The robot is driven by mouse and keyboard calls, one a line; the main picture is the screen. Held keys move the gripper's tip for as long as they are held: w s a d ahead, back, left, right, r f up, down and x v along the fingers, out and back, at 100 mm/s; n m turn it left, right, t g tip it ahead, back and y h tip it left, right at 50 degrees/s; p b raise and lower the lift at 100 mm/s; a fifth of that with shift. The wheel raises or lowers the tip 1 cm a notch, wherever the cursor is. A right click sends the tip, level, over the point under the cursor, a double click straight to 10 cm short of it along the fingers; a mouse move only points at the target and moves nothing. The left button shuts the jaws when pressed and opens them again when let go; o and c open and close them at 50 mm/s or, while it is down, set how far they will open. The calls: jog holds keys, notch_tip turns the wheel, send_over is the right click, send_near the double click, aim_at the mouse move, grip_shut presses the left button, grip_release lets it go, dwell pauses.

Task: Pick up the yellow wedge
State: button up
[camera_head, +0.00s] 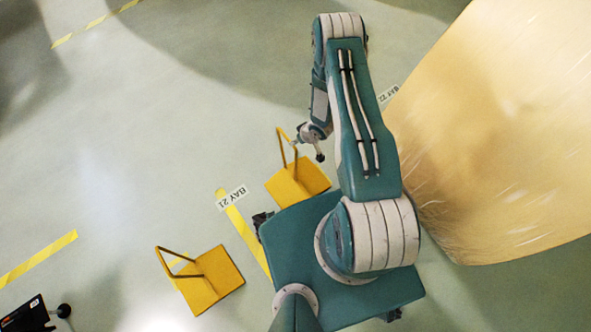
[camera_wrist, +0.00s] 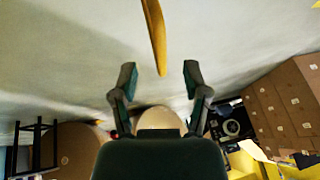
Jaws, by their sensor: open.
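Two yellow wedges with bar handles rest on the floor in the head view. One wedge (camera_head: 308,178) lies just left of my body, near my arm's end. The other wedge (camera_head: 222,272) lies lower left. My gripper (camera_head: 312,145) is beside the nearer wedge's upright handle, partly hidden by my own arm links. In the wrist view my gripper (camera_wrist: 158,78) is open and empty. A yellow bar (camera_wrist: 154,35), seemingly a wedge handle, runs down from the top edge, its lower end between the fingertips in the picture. I cannot tell its depth or any contact.
A large kraft roll (camera_head: 490,140) stands at the right, close to my arm. The floor at upper left is clear. Stacked brown boxes (camera_wrist: 280,105) show in the wrist view.

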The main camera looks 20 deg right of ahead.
jog(key=x, duration=0.6)
jog(key=shift+s+f, duration=0.2)
jog(key=shift+f, duration=0.1)
jog(key=shift+r, duration=0.1)
grip_shut()
